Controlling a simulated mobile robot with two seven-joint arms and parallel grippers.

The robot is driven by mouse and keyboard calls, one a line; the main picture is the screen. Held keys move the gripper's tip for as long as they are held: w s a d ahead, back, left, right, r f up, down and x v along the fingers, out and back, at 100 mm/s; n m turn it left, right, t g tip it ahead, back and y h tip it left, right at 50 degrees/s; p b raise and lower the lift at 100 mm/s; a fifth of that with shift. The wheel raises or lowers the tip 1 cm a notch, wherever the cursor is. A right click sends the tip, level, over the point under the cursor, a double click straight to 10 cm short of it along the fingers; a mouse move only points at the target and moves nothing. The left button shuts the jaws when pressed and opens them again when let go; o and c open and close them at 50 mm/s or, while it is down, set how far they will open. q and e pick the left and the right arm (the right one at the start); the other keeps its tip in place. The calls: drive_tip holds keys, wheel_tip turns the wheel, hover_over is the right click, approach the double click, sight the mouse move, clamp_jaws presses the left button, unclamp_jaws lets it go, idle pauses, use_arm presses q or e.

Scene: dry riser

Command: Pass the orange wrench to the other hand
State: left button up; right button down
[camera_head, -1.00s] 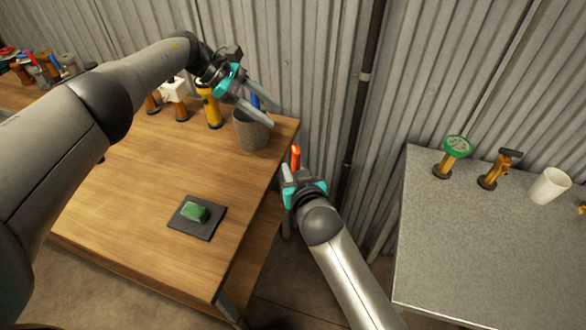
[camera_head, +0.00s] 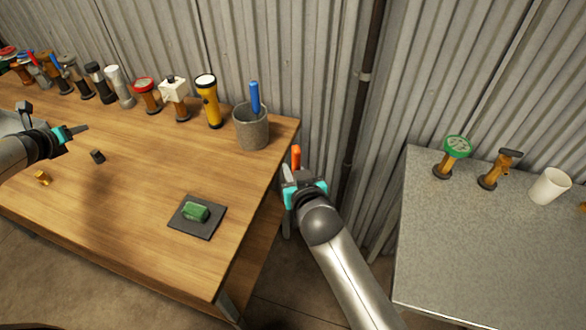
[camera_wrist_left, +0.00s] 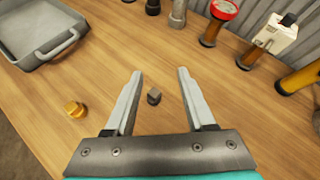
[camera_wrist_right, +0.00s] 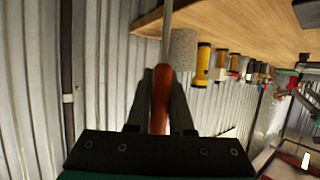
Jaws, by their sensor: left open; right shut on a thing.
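The orange wrench (camera_head: 296,156) is in my right gripper (camera_head: 291,176), beside the right edge of the wooden table. Its orange handle sticks up past the fingers in the head view. In the right wrist view the handle (camera_wrist_right: 161,100) lies between the two shut fingers, with a grey shaft beyond it. My left gripper (camera_head: 84,131) is at the far left, over the wooden table. In the left wrist view its fingers (camera_wrist_left: 158,85) are wide apart with nothing held, and a small dark block (camera_wrist_left: 154,96) shows on the table between them.
The wooden table (camera_head: 140,200) bears a grey cup (camera_head: 252,130) with a blue-handled thing, a yellow flashlight (camera_head: 209,104), a green block (camera_head: 195,211) on a dark pad and several fittings along the back. A grey table (camera_head: 470,240) stands right, its near part clear.

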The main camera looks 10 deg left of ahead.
use_arm(q)
drive_tip(key=s+a+r+n+g+y, duration=0.25)
drive_tip(key=s+a+n, duration=0.3)
drive_tip(key=s, duration=0.35)
drive_tip(key=s+a+r+n+g+y, duration=0.1)
drive_tip(key=s+a+n+g+y, duration=0.25)
drive_tip(key=s+a, duration=0.35)
drive_tip(key=s+a+r+n+g+y, duration=0.1)
drive_tip(key=s+a+n+g+y, duration=0.25)
drive_tip(key=s, duration=0.65)
drive_tip(key=s+d+f+n+h, duration=0.1)
drive_tip(key=d+f+n+h, duration=0.3)
drive_tip(key=d+f, duration=1.2)
drive_tip(key=s+d+f+n+h, duration=0.2)
drive_tip(key=d+f+h, duration=0.3)
drive_tip(key=d+f, duration=1.1)
drive_tip(key=s+d+f+n+h, duration=0.2)
drive_tip(key=s+d+f, duration=0.1)
drive_tip(key=d, duration=0.8)
drive_tip(key=s+d+f+n+h, duration=0.2)
drive_tip(key=s+d+f, duration=0.2)
drive_tip(key=d, duration=0.8)
drive_tip(key=s+d+f+n+h, duration=0.2)
drive_tip(key=d+f, duration=0.5)
drive_tip(key=d, duration=0.5)
drive_tip(key=shift+s+d+n, duration=0.25)
drive_tip(key=shift+s+n, duration=0.2)
drive_tip(key=shift+s, duration=0.75)
drive_tip(key=shift+f, duration=0.1)
